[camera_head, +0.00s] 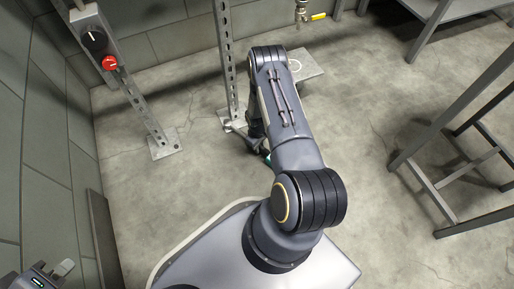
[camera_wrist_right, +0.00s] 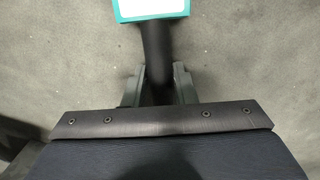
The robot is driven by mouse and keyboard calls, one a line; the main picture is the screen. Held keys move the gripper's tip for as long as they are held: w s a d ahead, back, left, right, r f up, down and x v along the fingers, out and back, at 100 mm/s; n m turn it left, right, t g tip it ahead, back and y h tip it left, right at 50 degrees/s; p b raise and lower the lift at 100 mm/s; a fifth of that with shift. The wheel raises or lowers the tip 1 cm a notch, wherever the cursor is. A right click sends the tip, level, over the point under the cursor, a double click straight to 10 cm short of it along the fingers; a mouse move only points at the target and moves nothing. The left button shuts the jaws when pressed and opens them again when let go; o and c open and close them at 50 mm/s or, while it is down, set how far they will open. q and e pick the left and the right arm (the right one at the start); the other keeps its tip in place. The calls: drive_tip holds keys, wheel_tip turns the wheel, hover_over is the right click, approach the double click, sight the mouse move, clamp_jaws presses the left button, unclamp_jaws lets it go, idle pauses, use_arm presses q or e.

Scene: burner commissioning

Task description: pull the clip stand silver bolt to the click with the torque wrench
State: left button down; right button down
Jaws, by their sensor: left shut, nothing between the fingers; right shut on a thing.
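The torque wrench shows in the right wrist view as a dark handle (camera_wrist_right: 157,52) with a teal and white housing (camera_wrist_right: 153,8) at the top edge. My right gripper (camera_wrist_right: 158,85) is shut around this handle. In the head view a teal bit of the wrench (camera_head: 265,155) shows beside my right arm, low by the foot of a perforated post (camera_head: 226,60). My right gripper is mostly hidden there behind the arm. I cannot make out the silver bolt, nor whether the wrench is on it. My left gripper (camera_head: 62,268) is at the bottom left corner, shut and empty, partly cut off.
A metal post (camera_head: 125,85) with a black knob (camera_head: 94,40) and a red button (camera_head: 109,63) stands at left. A flat plate (camera_head: 308,66) lies behind my right arm. A pipe with a yellow-handled valve (camera_head: 318,16) is at the back. A metal frame (camera_head: 440,130) stands right.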

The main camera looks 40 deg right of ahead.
drive_tip(key=shift+r, duration=0.1)
drive_tip(key=shift+r+p, duration=0.9)
drive_tip(key=shift+r, duration=0.35)
